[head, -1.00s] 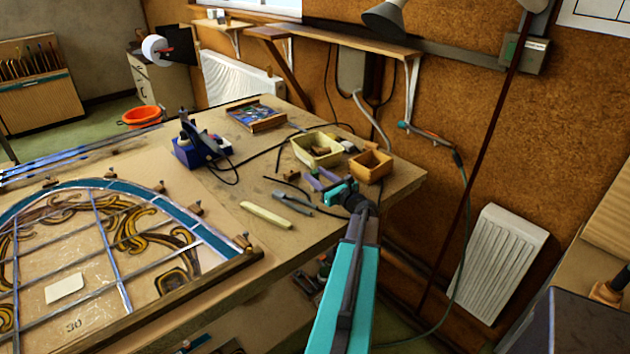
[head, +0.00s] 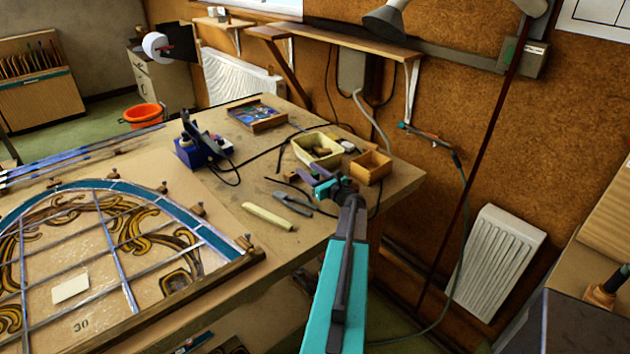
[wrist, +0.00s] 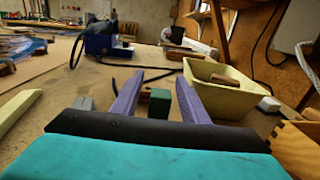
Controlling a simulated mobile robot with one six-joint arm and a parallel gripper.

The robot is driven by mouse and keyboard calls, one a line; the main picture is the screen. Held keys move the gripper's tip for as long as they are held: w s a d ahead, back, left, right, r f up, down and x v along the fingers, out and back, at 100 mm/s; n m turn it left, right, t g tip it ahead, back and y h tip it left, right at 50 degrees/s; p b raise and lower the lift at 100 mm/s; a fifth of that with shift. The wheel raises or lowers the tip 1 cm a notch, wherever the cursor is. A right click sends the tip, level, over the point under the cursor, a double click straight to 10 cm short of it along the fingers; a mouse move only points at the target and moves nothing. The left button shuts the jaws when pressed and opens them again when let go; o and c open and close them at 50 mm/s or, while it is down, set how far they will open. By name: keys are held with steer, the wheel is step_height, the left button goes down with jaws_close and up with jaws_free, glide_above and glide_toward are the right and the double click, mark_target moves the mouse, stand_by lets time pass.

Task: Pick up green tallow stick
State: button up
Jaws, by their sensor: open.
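My gripper (wrist: 157,82) is open, with its two purple fingers apart low over the workbench. A small green block (wrist: 159,103), which looks like the end of the green tallow stick, shows between the fingers in the wrist view. I see a gap on each side of it. A brown piece shows just behind it. In the head view my gripper (head: 318,178) is over the right part of the bench, and I cannot make out the green stick there.
A cream tub (head: 318,150) and a wooden box (head: 371,167) stand close to the right of my gripper. A blue soldering station (head: 198,150) and leaded panel (head: 100,250) are further left.

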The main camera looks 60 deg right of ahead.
steer(key=shift+w, duration=0.15)
stand_by(0.4)
jaws_close()
steer(key=shift+r, duration=0.15)
steer(key=s+a+r+b, duration=0.2)
steer(key=s+a+b, duration=0.1)
steer(key=s, duration=0.4)
steer(key=s+a+r+b, duration=0.2)
steer(key=s+a+b, duration=0.2)
steer(key=s+a, duration=0.1)
steer(key=shift+s+r, duration=0.3)
steer(key=shift+s, duration=0.6)
stand_by(0.4)
